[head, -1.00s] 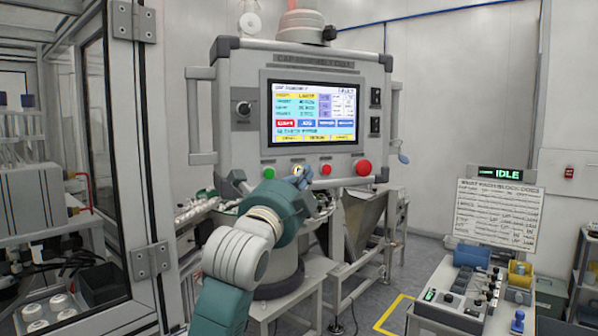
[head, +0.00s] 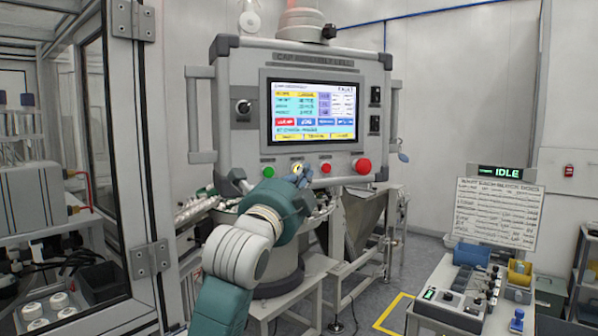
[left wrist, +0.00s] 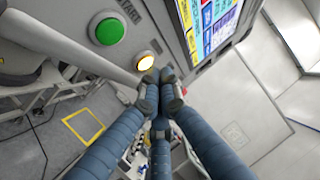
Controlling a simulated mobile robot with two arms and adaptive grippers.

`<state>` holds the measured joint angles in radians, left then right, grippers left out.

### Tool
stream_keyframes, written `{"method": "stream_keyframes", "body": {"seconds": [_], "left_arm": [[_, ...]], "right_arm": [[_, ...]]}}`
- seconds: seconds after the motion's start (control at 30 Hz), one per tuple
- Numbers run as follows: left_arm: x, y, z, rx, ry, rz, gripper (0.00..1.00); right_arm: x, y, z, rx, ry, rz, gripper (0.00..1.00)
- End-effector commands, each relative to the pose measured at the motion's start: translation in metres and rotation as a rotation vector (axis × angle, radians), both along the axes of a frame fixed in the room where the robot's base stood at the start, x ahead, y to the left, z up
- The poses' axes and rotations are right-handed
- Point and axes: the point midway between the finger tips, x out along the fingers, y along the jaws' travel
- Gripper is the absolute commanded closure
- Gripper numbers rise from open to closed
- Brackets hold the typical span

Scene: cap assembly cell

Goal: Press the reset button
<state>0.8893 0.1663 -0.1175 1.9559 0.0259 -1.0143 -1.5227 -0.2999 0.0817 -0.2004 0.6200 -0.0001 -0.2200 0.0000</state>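The control panel (head: 225,140) carries a row of buttons below its screen. A lit yellow-white button (head: 297,168) sits between a green button (head: 268,172) and a small red one (head: 326,166); its label is too small to read. My left gripper (head: 301,176) is right at the lit button and partly covers it. In the left wrist view my three blue fingers (left wrist: 160,80) are drawn together, empty, with tips at the lower edge of the lit button (left wrist: 146,61). I cannot tell whether they touch it. The green button (left wrist: 109,30) is beside it. My right gripper is out of view.
A large red button (head: 362,166) is at the panel's right, and a rotary switch (head: 242,107) at its left. A glazed enclosure stands at the left. A bench with a control box (head: 452,308) and an IDLE display (head: 500,174) is at the lower right.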

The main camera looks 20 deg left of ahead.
Motion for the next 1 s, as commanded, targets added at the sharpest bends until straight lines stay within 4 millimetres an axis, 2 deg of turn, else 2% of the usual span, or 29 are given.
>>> {"method": "stream_keyframes", "body": {"seconds": [1.0], "left_arm": [[0.0068, 0.0067, 0.0002, 0.0, 0.001, 0.0, 1.0]], "right_arm": [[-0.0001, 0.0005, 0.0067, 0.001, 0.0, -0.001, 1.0]]}}
